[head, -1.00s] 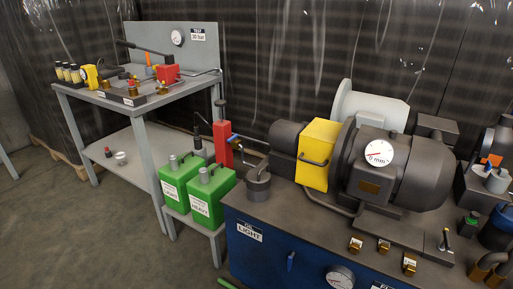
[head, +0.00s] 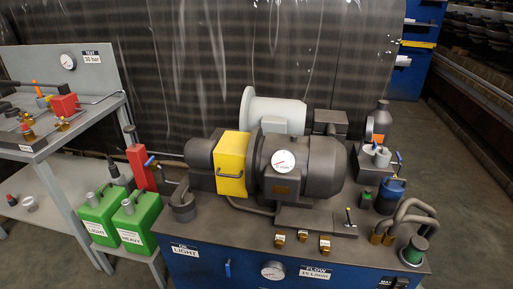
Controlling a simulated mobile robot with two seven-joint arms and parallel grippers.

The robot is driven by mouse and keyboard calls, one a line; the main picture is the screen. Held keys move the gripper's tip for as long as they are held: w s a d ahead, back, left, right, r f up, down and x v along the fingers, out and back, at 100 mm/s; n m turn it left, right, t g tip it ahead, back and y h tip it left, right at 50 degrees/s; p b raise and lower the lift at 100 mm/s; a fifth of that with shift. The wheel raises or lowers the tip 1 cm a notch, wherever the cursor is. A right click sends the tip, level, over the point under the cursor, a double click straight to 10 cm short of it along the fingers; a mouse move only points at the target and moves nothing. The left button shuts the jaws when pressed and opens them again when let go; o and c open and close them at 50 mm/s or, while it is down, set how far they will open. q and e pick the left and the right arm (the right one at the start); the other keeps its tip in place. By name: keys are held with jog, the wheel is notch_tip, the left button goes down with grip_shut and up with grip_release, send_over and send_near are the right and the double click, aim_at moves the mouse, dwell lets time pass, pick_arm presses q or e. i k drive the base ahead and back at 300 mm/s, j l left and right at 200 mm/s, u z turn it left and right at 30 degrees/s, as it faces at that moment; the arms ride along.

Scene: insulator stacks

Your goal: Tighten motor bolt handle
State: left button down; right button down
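The dark grey motor (head: 318,172) sits on the blue power unit (head: 205,262), with a round white dial on its side reading in mm. A small upright handle (head: 349,217) with a dark tip stands at the right end of the motor's base plate (head: 312,220); it looks like the bolt handle, but I cannot tell how tight it is. A yellow block (head: 232,163) with a handle joins the motor's left side. Neither of my grippers shows in the head view.
Several brass blocks (head: 302,236) stand along the front of the unit's top. Green cans (head: 137,218) and a grey test bench (head: 88,102) stand left. Open floor (head: 462,200) lies to the right.

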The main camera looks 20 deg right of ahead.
aim_at(348, 222)
jog(key=z, duration=1.45)
jog(key=i+l+u, duration=0.1)
jog(key=i+u, duration=0.35)
jog(key=i+l+u, duration=0.2)
jog(key=u, duration=0.25)
